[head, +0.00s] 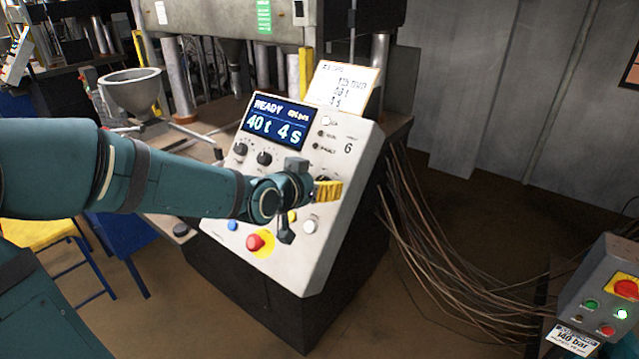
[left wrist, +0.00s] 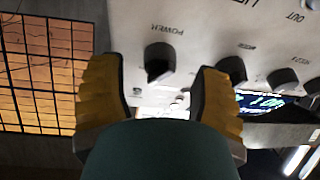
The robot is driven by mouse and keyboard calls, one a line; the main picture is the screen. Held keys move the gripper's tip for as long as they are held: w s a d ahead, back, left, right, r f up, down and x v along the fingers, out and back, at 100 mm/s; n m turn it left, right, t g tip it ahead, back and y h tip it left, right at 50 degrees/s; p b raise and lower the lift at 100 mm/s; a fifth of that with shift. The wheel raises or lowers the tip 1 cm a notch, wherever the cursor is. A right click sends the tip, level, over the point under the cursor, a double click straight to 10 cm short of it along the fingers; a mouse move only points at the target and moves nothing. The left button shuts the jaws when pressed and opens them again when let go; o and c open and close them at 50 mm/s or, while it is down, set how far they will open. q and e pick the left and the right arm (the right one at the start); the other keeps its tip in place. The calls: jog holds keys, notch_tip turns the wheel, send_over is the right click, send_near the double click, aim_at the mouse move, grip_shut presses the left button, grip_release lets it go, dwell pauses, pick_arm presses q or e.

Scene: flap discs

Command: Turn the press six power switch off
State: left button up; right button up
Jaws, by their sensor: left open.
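The press six control panel (head: 295,250) is a pale sloped box marked 6, with a lit display (head: 276,122) reading READY, 40 t, 4 s. In the left wrist view the power switch (left wrist: 158,60) is a black knob under the word POWER. My left gripper (head: 326,189) is open over the panel's right side and mostly hides the switch in the head view. In the left wrist view its yellow fingertips (left wrist: 160,78) stand on either side of the knob with gaps; contact with the panel cannot be told. My right gripper is not in view.
Close by on the panel are two black knobs (head: 264,158), a blue button (head: 233,225), a white button (head: 310,226) and a red button (head: 255,242) on yellow. Cables (head: 430,255) hang at right. A grey box (head: 605,280) with buttons stands at far right.

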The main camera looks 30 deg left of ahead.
pick_arm(q)
jog(key=shift+w+f, duration=0.25)
jog(key=shift+w, duration=0.35)
grip_shut()
